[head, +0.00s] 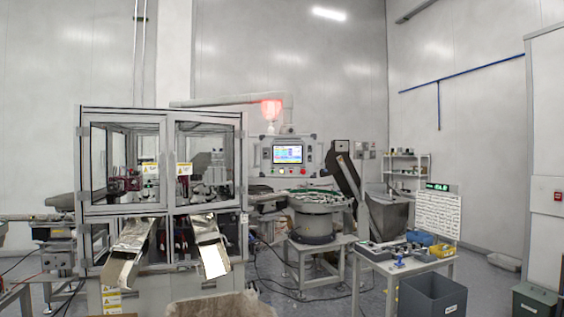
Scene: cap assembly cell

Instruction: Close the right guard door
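The assembly machine stands left of centre in the head view, with a grey-framed clear guard enclosure on top. Its front has two framed panels side by side. My gripper is not in view.
Two metal chutes (128,245) (211,250) slope out below the doors. A cardboard box (222,303) sits on the floor in front. A control screen (288,154) and bowl feeder (315,222) stand right of the machine. A table (400,268) and grey bin (432,297) are farther right.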

